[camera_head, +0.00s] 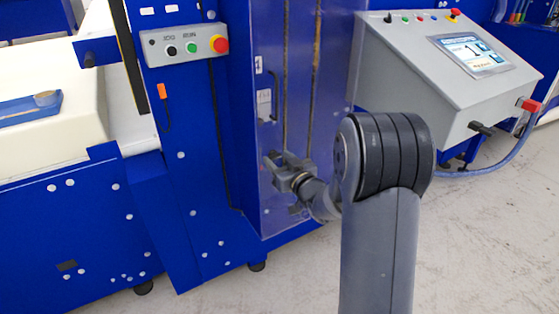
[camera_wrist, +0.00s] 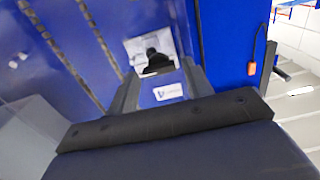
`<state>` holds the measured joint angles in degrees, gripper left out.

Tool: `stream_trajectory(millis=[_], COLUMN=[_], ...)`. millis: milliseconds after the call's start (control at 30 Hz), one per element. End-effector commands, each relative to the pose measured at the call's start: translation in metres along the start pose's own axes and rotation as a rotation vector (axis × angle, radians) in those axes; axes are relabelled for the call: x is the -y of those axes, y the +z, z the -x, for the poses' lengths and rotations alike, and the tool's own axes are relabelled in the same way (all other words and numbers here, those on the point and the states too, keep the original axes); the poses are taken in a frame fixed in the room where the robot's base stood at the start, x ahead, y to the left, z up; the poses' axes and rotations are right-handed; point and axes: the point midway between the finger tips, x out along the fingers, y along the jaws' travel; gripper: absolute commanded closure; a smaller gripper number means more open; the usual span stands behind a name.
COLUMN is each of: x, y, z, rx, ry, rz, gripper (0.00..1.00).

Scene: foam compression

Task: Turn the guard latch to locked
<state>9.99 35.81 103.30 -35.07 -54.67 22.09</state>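In the wrist view, a silver plate with a black knob (camera_wrist: 153,56), which looks like the guard latch, sits on the blue guard panel. It lies just beyond and between the fingertips of my gripper (camera_wrist: 157,76). The two grey fingers are apart, with the knob's lower part close to them; I cannot tell whether they touch it. In the head view, my gripper (camera_head: 277,164) is at the lower middle of the blue guard door (camera_head: 270,205). It hides most of the latch there, so the latch's setting cannot be read.
A pale handle-like fitting (camera_head: 264,104) is on the door above my gripper. A grey button box (camera_head: 185,45) is at upper left, and an orange tag (camera_head: 163,92) hangs below it. A sloped control console (camera_head: 440,75) stands right. Bare floor (camera_head: 480,230) lies right of my arm.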

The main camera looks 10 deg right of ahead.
Motion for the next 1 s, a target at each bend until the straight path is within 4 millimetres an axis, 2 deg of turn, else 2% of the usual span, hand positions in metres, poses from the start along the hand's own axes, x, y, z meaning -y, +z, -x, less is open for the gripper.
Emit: stream_trajectory(millis=[67,433,767,1000], x=[-0.0001,-0.0001,0.0002,0.0007], y=[-0.0001,-0.0001,0.0019,0.0048], z=[0.0002,0.0003,0.0002,0.0000], rx=[0.000,0.000,-0.002,-0.004], ry=[0.000,0.000,0.000,0.000], rz=[0.000,0.000,0.052,0.202], gripper=[0.58,0.88,0.88,0.88])
